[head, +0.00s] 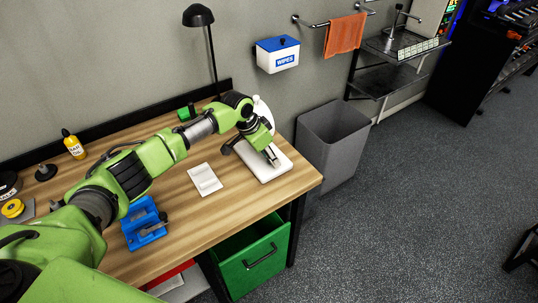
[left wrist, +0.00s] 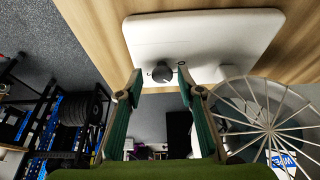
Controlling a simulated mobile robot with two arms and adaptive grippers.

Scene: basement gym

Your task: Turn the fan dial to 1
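The white fan stands at the right end of the wooden workbench. Its flat base (head: 282,167) is partly covered by my left gripper (head: 271,156) in the head view. In the left wrist view the base (left wrist: 205,37) is at the top, and a small dark round dial (left wrist: 162,74) sits on it. Small marks flank the dial, too small to read. The wire fan cage (left wrist: 262,118) is at the right. My left gripper (left wrist: 160,82) is open, its two fingertips on either side of the dial; contact cannot be told. My right gripper is not in view.
A white card (head: 205,180) and a blue clamp-like tool (head: 146,224) lie on the bench (head: 235,206). A black lamp (head: 199,17) stands behind. A grey bin (head: 333,137) is right of the bench, and a green drawer (head: 254,259) is below. The floor at right is mostly clear.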

